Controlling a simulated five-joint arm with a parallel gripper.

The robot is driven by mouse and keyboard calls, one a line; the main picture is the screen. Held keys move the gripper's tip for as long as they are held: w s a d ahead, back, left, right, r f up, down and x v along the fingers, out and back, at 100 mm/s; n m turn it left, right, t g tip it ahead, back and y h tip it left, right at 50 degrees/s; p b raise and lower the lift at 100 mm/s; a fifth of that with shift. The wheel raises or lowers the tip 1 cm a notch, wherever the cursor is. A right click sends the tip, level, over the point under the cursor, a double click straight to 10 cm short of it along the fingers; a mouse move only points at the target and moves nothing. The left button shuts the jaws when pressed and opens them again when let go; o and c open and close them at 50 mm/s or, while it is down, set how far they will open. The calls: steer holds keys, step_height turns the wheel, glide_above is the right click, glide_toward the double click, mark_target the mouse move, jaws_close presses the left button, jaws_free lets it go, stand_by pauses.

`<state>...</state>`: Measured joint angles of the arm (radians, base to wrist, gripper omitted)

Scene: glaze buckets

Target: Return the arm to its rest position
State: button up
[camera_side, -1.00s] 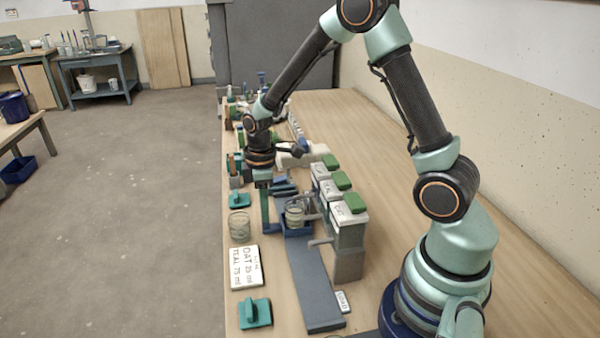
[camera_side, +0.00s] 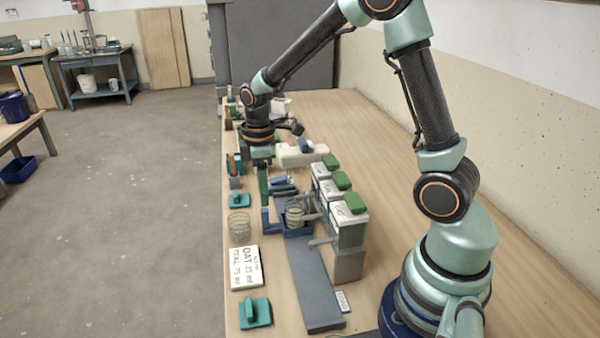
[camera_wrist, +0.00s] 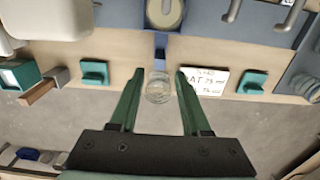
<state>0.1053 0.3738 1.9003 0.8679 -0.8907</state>
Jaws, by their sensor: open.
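My gripper (camera_side: 264,186) hangs pointing down above the left part of the bench, over the blue upright handle (camera_side: 266,220) of a small blue carrier (camera_side: 297,232). In the wrist view my gripper (camera_wrist: 158,75) shows two green fingers spread apart with nothing held between them. The blue handle (camera_wrist: 160,42) shows beyond the fingertips, apart from them. A clear ribbed jar (camera_side: 294,217) sits in the carrier on a grey track (camera_side: 312,290). A second clear jar (camera_side: 239,224) stands on the bench to the left; it appears between the fingers in the wrist view (camera_wrist: 158,92).
Dispensers with green lids (camera_side: 350,203) stand right of the track. A white card reading OAT and TEAL (camera_side: 245,268) and teal blocks (camera_side: 255,313) lie near the left edge. More items crowd the bench behind my gripper. The bench's right side (camera_side: 385,165) is clear.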

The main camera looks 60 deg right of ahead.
steer(key=shift+r, duration=0.85)
steer(key=shift+r, duration=0.2)
steer(key=s+a+r+m+t, duration=0.4)
steer(key=s+r+m+t, duration=0.1)
steer(key=s+r+m, duration=0.4)
step_height(320, 180, up, 3)
steer(key=shift+s+r+t, duration=0.2)
steer(key=shift+s+t, duration=0.1)
steer(key=shift+s, duration=0.95)
